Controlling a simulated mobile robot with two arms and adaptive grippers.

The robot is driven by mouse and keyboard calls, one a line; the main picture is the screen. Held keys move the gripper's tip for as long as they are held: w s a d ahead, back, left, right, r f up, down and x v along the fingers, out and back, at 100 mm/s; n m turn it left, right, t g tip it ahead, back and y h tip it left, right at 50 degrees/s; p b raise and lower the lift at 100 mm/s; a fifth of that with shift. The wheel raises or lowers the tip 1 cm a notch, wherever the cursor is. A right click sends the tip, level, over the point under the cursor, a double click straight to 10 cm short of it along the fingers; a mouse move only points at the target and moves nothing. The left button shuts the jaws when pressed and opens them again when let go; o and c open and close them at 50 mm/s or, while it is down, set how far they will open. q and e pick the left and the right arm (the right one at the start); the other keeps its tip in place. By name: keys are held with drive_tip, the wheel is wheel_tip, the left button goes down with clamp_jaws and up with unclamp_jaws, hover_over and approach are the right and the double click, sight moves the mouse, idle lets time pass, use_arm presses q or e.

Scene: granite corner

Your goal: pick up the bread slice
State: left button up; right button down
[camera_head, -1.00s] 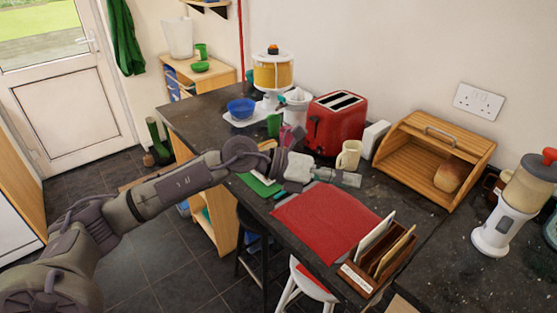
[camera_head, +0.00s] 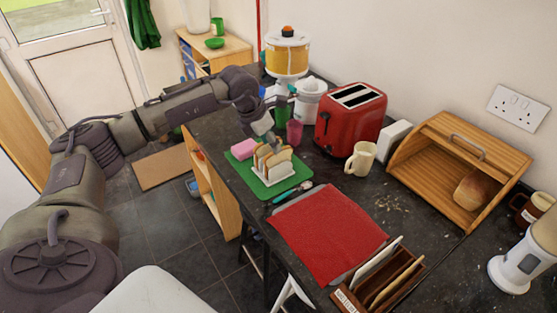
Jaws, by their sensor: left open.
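Several bread slices (camera_head: 281,158) stand upright in a white rack (camera_head: 272,173) on a green board (camera_head: 258,187), near the counter's left edge. My left gripper (camera_head: 269,138) is open and points down just above and behind the slices. Its fingertips are small and dark here, and I cannot tell whether they touch a slice. A round loaf (camera_head: 472,189) lies in the wooden bread bin at the right. My right gripper is not in view.
A pink block (camera_head: 243,148) lies on the board's back left. A pink cup (camera_head: 294,132), red toaster (camera_head: 350,118) and cream mug (camera_head: 361,158) stand behind and right. A red mat (camera_head: 328,232) and a wooden letter rack (camera_head: 380,279) are in front.

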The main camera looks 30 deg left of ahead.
sight(278, 163)
use_arm(q)
drive_tip(key=shift+w+d+f+p, duration=0.25)
drive_tip(key=shift+w+f+p, duration=0.35)
drive_tip(key=shift+f+p, duration=0.25)
drive_tip(key=p+x, duration=0.1)
drive_tip(key=x, duration=0.2)
drive_tip(key=shift+w+f, duration=0.1)
drive_tip(key=shift+w, duration=0.1)
drive_tip(key=shift+f, duration=0.15)
drive_tip(key=shift+s, duration=0.1)
drive_tip(key=shift+c, duration=1.3)
drive_tip(key=c, duration=0.5)
clamp_jaws()
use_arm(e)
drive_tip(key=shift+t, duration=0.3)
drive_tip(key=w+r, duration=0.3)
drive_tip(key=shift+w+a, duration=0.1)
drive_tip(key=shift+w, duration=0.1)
